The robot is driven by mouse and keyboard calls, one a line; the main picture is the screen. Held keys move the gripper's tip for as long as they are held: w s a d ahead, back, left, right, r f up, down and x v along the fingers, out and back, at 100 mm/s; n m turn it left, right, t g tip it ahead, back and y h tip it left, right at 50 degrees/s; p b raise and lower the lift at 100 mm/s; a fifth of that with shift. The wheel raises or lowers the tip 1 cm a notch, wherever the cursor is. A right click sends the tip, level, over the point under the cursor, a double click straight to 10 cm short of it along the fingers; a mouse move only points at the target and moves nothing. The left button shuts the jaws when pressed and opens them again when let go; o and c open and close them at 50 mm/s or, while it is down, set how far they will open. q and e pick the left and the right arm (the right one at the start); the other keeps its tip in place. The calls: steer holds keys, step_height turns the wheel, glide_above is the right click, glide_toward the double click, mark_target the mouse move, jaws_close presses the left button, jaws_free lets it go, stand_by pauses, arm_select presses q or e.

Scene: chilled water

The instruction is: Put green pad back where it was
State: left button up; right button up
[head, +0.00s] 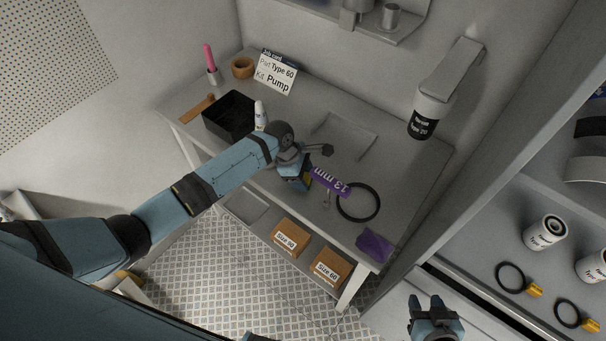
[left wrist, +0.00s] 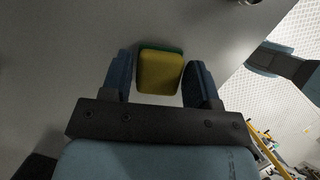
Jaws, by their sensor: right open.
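A small pad, yellow on its facing side with a green edge behind, shows in the left wrist view (left wrist: 160,73). It lies between the fingers of my left gripper (left wrist: 162,80), with a narrow gap showing on both sides. The left gripper looks open around the pad, above the grey table (head: 405,185). My right gripper (head: 433,308) is open and empty at the lower right, in front of the cabinet.
Beside the left gripper lie a purple 13 mm tool (head: 331,181) and a black ring (head: 358,219). A purple pad (head: 374,246) lies at the table's right front corner. A black bin (head: 226,118), a white bottle (head: 260,113) and a shallow grey tray (head: 344,138) stand behind.

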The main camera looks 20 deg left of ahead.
arm_select(q)
steer(key=shift+o, duration=1.2)
steer(key=v, duration=1.2)
steer(key=s+f+m, duration=0.1)
steer(key=f, duration=0.1)
steer(key=s+d+f+m+t, duration=0.1)
steer(key=s+f+m, duration=0.1)
steer(key=s+d+f+m+t, duration=0.1)
steer(key=f, duration=0.1)
steer(key=shift+s+d+f+m+h, duration=0.25)
steer(key=shift+s+f+m+h, duration=0.05)
steer(key=shift+s+f, duration=0.1)
steer(key=s+f+m+t, duration=0.2)
steer(key=s+m, duration=0.1)
steer(key=s+d+f+m, duration=0.1)
steer(key=s, duration=0.1)
steer(key=shift+f+t, duration=0.25)
steer(key=shift+t, duration=0.15)
steer(key=s+a+m+t+y, duration=0.1)
steer(key=s+m+t, duration=0.5)
steer(key=s+m, duration=0.7)
steer(key=shift+s+a+f+y, duration=0.2)
steer(key=shift+s+a+y, duration=0.3)
steer(key=shift+s, duration=0.4)
steer(key=shift+a, duration=0.1)
